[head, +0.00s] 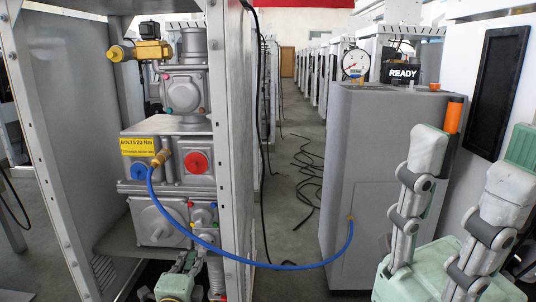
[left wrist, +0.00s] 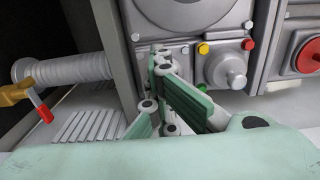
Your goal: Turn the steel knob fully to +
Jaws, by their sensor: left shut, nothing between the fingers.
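The steel knob (left wrist: 228,72) shows in the left wrist view on the grey dispenser body, with yellow, red and green dots around it. In the head view the steel knob (head: 204,217) is small, low on the right side of the machine. I cannot read its setting. My left gripper (left wrist: 162,60) is shut and empty, its fingertips left of the knob and apart from it. In the head view my left gripper (head: 186,262) is low, in front of the machine. My right gripper (head: 472,150) stands upright at the right with its fingers spread and empty.
A metal frame (head: 228,130) surrounds the dispenser. A blue hose (head: 285,267) runs from a brass fitting (head: 160,158) to the grey cabinet (head: 375,130). A ridged pipe with a red-handled valve (left wrist: 42,108) is left of my left gripper. Black cables (head: 307,170) lie on the floor.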

